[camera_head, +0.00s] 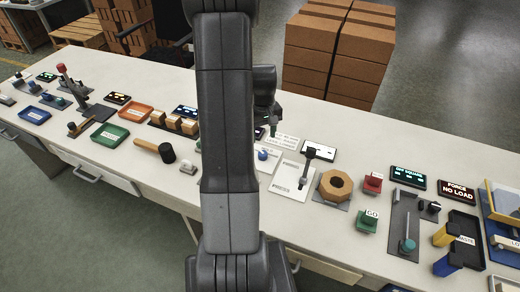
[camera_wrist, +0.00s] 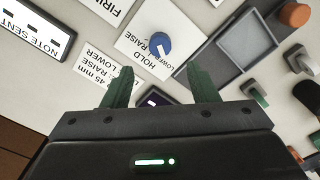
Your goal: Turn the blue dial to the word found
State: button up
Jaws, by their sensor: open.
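The blue dial (camera_wrist: 160,45) sits on a white plate (camera_wrist: 135,38) marked HOLD, LOWER and RAISE in the wrist view. A pale mark shows on its knob, but I cannot tell surely which word it points to. In the head view the dial (camera_head: 263,155) is just right of my arm. My gripper (camera_wrist: 160,72) is open and empty, its green fingers apart, with the dial beyond the gap between them. In the head view the gripper (camera_head: 273,128) is behind the dial, partly hidden by my arm.
A printed card (camera_wrist: 108,78) reading 45 mm, RAISE and LOWER lies near the left finger, with a small dark display (camera_wrist: 153,98) beside it. A grey tray (camera_wrist: 247,42) is right of the dial.

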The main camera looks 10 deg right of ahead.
aim_at(263, 153)
notch_tip(263, 153, down, 9)
jog(key=shift+r, duration=0.2)
dwell(0.3)
jog(key=c, duration=1)
